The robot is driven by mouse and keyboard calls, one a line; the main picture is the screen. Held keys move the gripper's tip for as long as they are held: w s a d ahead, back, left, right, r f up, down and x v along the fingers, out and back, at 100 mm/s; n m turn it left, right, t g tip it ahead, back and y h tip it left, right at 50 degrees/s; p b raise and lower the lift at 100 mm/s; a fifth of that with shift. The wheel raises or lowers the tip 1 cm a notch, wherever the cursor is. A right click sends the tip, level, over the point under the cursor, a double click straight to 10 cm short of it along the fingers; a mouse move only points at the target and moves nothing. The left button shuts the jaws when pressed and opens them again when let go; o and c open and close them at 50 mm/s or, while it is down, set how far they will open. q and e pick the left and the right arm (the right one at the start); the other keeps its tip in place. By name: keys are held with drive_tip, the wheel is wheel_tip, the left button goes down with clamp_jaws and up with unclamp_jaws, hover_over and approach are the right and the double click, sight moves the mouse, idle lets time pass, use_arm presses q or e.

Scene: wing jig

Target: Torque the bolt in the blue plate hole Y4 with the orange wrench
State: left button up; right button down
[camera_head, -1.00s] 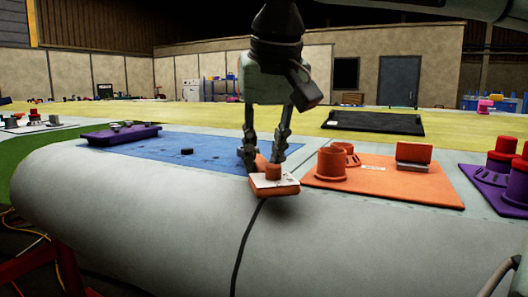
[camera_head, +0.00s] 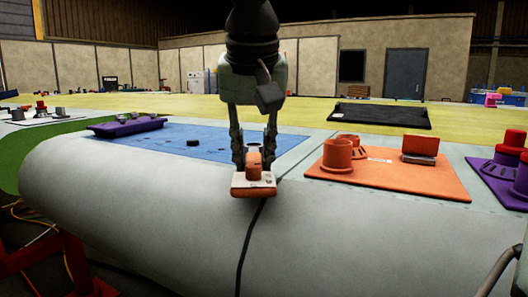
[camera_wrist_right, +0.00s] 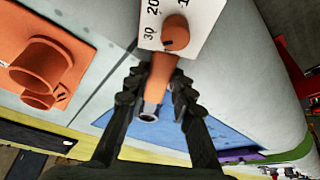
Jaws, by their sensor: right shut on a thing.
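My right gripper (camera_head: 254,160) hangs from above in the head view, shut on the orange wrench (camera_head: 254,172). The wrench has an orange grip and a pale dial block facing the head camera. In the right wrist view the fingers (camera_wrist_right: 158,97) close around the orange shaft (camera_wrist_right: 160,75); the numbered dial block (camera_wrist_right: 181,18) is at the top and a metal socket end (camera_wrist_right: 149,112) points down. The wrench is at the near edge of the blue plate (camera_head: 225,147). A dark bolt (camera_head: 193,142) stands on that plate, left of the gripper. The hole labels are unreadable. My left gripper is out of view.
The orange plate (camera_head: 440,186) with an orange cup holder (camera_head: 337,155) lies to the right. A black mat (camera_head: 380,115) lies behind.

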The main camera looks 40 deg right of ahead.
drive_tip(key=shift+w+a+f+m+g+h, duration=0.1)
drive_tip(key=shift+w+a+m+g+h, duration=0.3)
drive_tip(key=shift+w+a+m, duration=0.95)
drive_tip(key=shift+s+d, duration=0.15)
drive_tip(key=shift+w+a+m+g, duration=0.2)
drive_tip(key=shift+w+a+m, duration=0.2)
drive_tip(key=shift+w+m, duration=0.25)
drive_tip(key=shift+w+a+m+g, duration=0.2)
drive_tip(key=shift+w+a+m, duration=0.15)
drive_tip(key=shift+w+m, duration=0.25)
drive_tip(key=shift+h, duration=0.3)
drive_tip(key=shift+w, duration=0.1)
drive_tip(key=shift+w+a+m+g, duration=0.2)
drive_tip(key=shift+w+a+m, duration=0.05)
drive_tip(key=shift+w+m, duration=0.4)
drive_tip(key=shift+w+a+m+g, duration=0.2)
drive_tip(key=shift+w+a+m, duration=0.05)
drive_tip(key=shift+w+m, duration=0.35)
